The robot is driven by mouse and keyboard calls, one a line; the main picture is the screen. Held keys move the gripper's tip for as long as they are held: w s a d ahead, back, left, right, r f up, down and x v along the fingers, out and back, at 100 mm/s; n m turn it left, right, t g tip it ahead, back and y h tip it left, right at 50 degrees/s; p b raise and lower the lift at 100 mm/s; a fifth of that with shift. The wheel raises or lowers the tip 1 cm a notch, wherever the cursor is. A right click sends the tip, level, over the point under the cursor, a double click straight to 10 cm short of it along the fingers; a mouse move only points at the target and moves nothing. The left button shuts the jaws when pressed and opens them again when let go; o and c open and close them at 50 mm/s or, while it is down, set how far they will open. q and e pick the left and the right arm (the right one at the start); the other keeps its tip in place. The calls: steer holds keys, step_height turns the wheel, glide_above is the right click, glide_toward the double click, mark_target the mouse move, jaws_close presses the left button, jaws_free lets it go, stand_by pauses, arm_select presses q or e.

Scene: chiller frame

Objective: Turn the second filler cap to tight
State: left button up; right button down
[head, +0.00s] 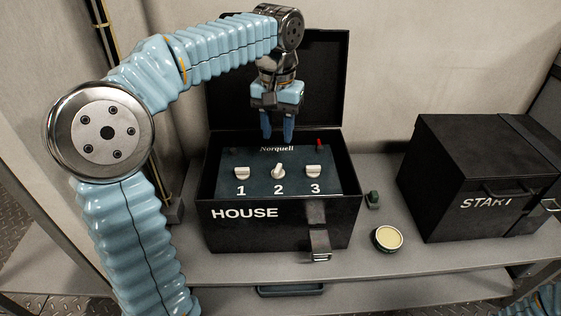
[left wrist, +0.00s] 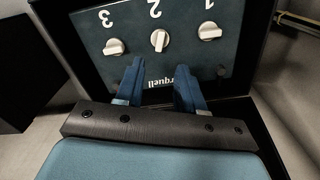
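The second filler cap (head: 278,171) is a white knob above the painted "2" on the dark panel (head: 228,158) inside the open HOUSE box. Its grip bar is turned differently from caps 1 (head: 242,172) and 3 (head: 313,172), whose bars lie level. It also shows in the left wrist view (left wrist: 159,40), upside down. My left gripper (head: 277,136) hangs over the back of the panel, fingers down. In the left wrist view its two blue fingers (left wrist: 160,85) are apart with nothing between them, short of cap 2. My right gripper is out of view.
The HOUSE box (head: 280,235) has its lid (head: 325,80) raised behind the panel and a latch at the front. A round cream-topped tin (head: 388,238) and a small green item (head: 374,198) sit on the bench to its right. A closed black START box (head: 465,185) stands farther right.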

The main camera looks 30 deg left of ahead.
mark_target(278, 167)
arm_select(q)
step_height(278, 167, down, 10)
steer(key=shift+r+b, duration=0.2)
steer(key=shift+b, duration=0.7)
jaws_close()
